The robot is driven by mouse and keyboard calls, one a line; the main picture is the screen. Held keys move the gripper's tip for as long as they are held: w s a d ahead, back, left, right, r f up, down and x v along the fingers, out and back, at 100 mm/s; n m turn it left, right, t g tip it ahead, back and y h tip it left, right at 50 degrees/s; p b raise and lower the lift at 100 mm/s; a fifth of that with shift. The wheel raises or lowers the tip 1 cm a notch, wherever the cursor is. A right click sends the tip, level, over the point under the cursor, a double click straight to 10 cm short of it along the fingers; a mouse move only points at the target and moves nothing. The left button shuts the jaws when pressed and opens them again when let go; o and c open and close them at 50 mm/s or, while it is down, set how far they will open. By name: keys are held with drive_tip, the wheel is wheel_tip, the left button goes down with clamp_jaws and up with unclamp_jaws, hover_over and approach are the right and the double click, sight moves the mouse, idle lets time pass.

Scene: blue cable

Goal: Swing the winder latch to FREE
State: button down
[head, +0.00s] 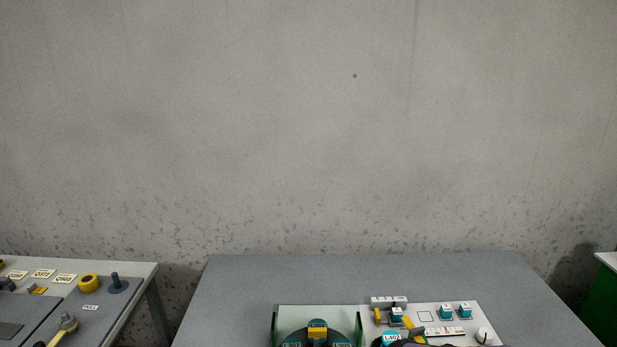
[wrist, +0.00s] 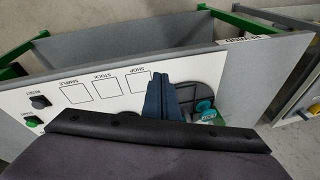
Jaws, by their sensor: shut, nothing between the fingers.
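At the bottom edge of the head view, a dark round reel (head: 343,336) with teal labels sits in a pale panel with green sides; the frame cuts it off. A yellow-orange piece (head: 317,333) lies across its top; I cannot tell whether this is the winder latch, and no FREE mark is readable. In the wrist view my gripper (wrist: 172,86) shows as dark blue fingers, shut and empty, in front of a white panel (wrist: 60,75). Behind the fingers are a teal part (wrist: 204,106) and a dark rounded outline, partly hidden. My gripper is not clear in the head view.
The grey table (head: 240,285) is bare at the back and left. A white board (head: 462,326) with teal-and-white blocks and a knob stands right of the reel. The wrist view shows a black button (wrist: 40,101) and a green one (wrist: 33,121).

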drive_tip(key=s+d+n+g+h+p, duration=0.1)
drive_tip(key=s+d+n+g, duration=0.25)
drive_tip(key=s, duration=0.65)
drive_tip(key=n+t+h+b, duration=0.3)
drive_tip(key=n+h+b, duration=0.75)
drive_tip(key=n, duration=0.95)
approach(411, 335)
drive_tip(key=w+a+f+h+p, duration=0.1)
drive_tip(key=w+a+h+p, duration=0.1)
drive_tip(key=w+a, duration=0.2)
drive_tip(key=shift+s+a+y, duration=0.1)
drive_tip(key=shift+a+y, duration=0.05)
drive_tip(key=shift+y, duration=0.1)
drive_tip(key=shift+f, duration=0.1)
drive_tip(key=p+x, duration=0.2)
drive_tip(key=x, duration=0.8)
